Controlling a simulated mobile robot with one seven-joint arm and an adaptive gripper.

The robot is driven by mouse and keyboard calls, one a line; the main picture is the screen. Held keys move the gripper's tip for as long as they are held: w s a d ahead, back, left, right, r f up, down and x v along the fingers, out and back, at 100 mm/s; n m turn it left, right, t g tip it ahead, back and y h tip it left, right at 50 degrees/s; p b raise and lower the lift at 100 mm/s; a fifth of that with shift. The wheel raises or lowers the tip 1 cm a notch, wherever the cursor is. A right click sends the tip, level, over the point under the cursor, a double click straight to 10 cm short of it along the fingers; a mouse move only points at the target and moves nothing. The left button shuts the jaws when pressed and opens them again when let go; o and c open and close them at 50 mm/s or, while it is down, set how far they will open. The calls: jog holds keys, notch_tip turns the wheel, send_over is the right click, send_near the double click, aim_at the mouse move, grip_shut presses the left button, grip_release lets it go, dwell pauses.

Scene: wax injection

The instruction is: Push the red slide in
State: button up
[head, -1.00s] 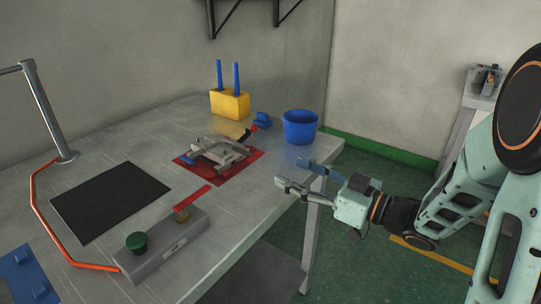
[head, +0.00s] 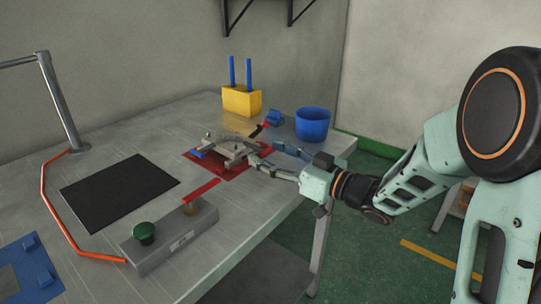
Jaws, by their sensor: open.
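A flat red plate (head: 225,173) lies on the table under a grey metal fixture (head: 228,150) with a small blue part (head: 197,153) at its left. A red bar (head: 203,189) sits by the grey control box (head: 172,234), near its far end. I cannot tell for certain which red part is the slide. My gripper (head: 268,156) is open and empty, pointing left at the fixture's right side. Its nearer finger overlaps the fixture's right end in the picture; contact cannot be told. The gripper hides a little of the plate's right edge.
A blue bucket (head: 313,124) stands behind my gripper, near the table's right edge. A yellow block (head: 241,101) with two blue posts stands at the back. A black mat (head: 120,189) lies left. A green button (head: 144,233) tops the control box.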

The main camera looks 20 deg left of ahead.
grip_shut()
jog(key=shift+x, duration=1.25)
grip_release()
jog(key=shift+d, duration=0.1)
jog(key=v, duration=1.2)
